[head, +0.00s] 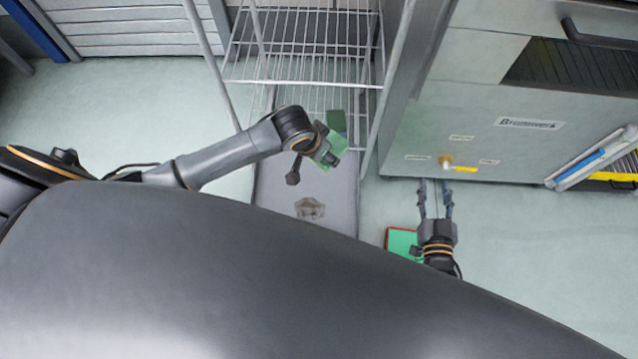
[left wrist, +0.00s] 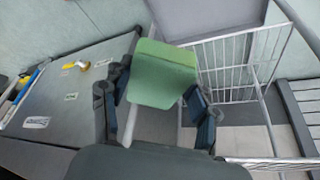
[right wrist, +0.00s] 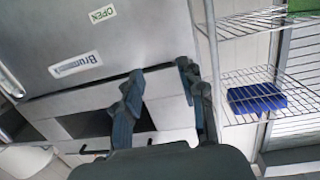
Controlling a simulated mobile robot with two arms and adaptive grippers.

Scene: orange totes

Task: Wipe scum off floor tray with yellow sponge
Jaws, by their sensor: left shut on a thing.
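My left gripper (head: 326,152) is shut on a green sponge (left wrist: 163,72), with a finger on each side of it in the left wrist view. No yellow sponge shows. In the head view the green sponge (head: 338,143) is over the grey floor tray (head: 285,182), in front of the wire rack. A brown scum patch (head: 310,208) lies on the tray, nearer to me than the sponge. I cannot tell the sponge's height above the tray. My right gripper (head: 434,190) is open and empty, right of the tray before the metal machine; its fingers (right wrist: 160,70) stand apart.
The wire rack (head: 305,80) stands over the tray's far part. The metal machine (head: 470,130) is at right. A green, red-edged object (head: 400,241) lies by my right gripper. A blue object (right wrist: 257,97) is on a rack shelf. Clear floor (head: 520,235) lies at right.

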